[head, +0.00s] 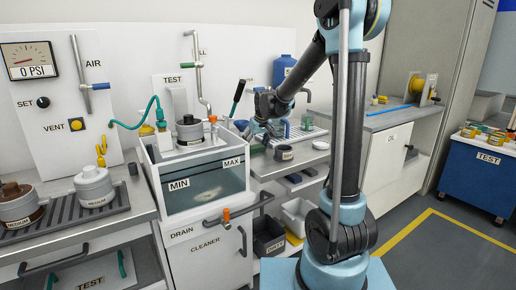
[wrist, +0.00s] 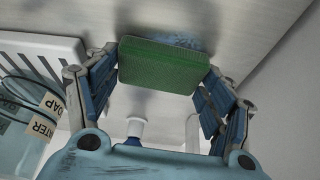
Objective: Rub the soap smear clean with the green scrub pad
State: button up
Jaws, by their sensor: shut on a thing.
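The green scrub pad (wrist: 163,66) is a flat block with rounded edges, held crosswise between the blue fingers of my gripper (wrist: 162,72) in the wrist view. My gripper is shut on it. A blue smear (wrist: 186,41) shows on the pale metal surface just beyond the pad's top edge. The pad hides part of that surface, and I cannot tell whether pad and smear touch. In the head view my gripper (head: 258,134) is low over the worktop right of the water tank. The smear cannot be made out there.
In the wrist view, clear containers labelled SOAP and WATER (wrist: 28,112) stand at left beside a white slotted rack (wrist: 45,48). In the head view, the tank (head: 205,185) stands left of my gripper, a dark cup (head: 284,153) close to its right. A blue bottle (head: 284,68) stands behind.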

aim_at(261, 154)
jog(key=shift+w+a, duration=0.65)
jog(key=shift+w, duration=0.3)
jog(key=shift+w+d, duration=0.2)
jog(key=shift+d, duration=0.05)
jog(key=shift+o, duration=0.2)
jog(key=shift+s+d+f, duration=0.1)
jog(key=shift+s+d, duration=0.55)
jog(key=shift+s, duration=0.35)
jog(key=shift+s+d, duration=0.7)
jog(key=shift+s, duration=0.25)
jog(key=shift+s+d+f, duration=0.1)
jog(key=shift+s+d, duration=0.55)
jog(key=shift+s, duration=0.35)
jog(key=shift+r, duration=0.15)
jog(key=shift+c, duration=0.2)
jog(key=shift+w+a+r, duration=0.1)
jog(key=shift+w+a, duration=0.45)
jog(key=shift+w, duration=0.25)
jog(key=shift+w+a, duration=0.5)
jog(key=shift+w, duration=0.25)
jog(key=shift+w+a, duration=0.5)
jog(key=shift+w, duration=0.2)
jog(key=shift+w+a, duration=0.45)
jog(key=shift+w, duration=0.25)
